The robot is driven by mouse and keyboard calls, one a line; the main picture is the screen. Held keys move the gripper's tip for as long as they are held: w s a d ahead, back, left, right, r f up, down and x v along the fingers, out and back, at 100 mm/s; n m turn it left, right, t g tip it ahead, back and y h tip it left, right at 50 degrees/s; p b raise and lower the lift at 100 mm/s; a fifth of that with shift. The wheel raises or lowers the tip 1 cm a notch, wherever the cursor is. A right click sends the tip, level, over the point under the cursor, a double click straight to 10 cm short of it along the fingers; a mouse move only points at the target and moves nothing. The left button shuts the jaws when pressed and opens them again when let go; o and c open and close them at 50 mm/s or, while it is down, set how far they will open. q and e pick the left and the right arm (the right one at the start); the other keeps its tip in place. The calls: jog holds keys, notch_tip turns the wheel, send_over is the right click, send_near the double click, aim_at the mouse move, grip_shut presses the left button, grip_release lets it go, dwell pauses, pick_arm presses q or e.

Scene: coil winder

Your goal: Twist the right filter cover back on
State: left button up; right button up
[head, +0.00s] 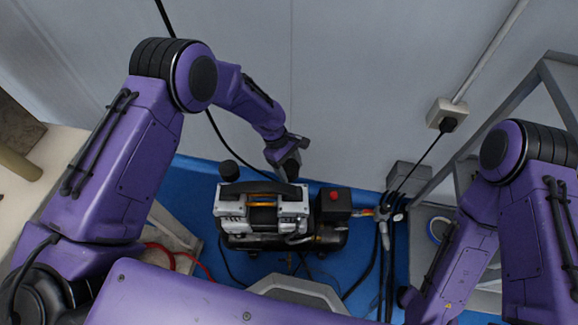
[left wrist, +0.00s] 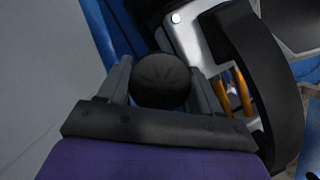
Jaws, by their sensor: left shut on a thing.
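The compressor (head: 262,212) stands on the blue surface, with a black carry handle on top. My left gripper (head: 287,160) is at the back right of the compressor, above its right cylinder. In the left wrist view, the left gripper (left wrist: 162,90) is shut on a round black filter cover (left wrist: 162,80), one finger on each side. The same cover shows dark below the fingers in the head view (head: 291,168). Whether it touches its seat is hidden. My right gripper does not show.
The black handle (left wrist: 245,75) is close to the left gripper in the left wrist view. A black box with a red button (head: 334,200) is on the compressor's right. Hoses and cables (head: 385,250) lie further right. A grey wall (head: 340,90) rises behind.

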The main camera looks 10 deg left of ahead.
pick_arm(q)
jog(key=shift+s+f, duration=0.35)
jog(key=shift+f, duration=0.2)
dwell(0.5)
jog(key=o, duration=1)
jog(key=shift+o, duration=0.4)
jog(key=shift+f, duration=0.1)
jog(key=p+v, duration=0.2)
jog(key=v, duration=0.9)
jog(key=shift+w+d+r, duration=0.15)
jog(key=shift+w+r, duration=0.2)
jog(key=shift+r, duration=0.05)
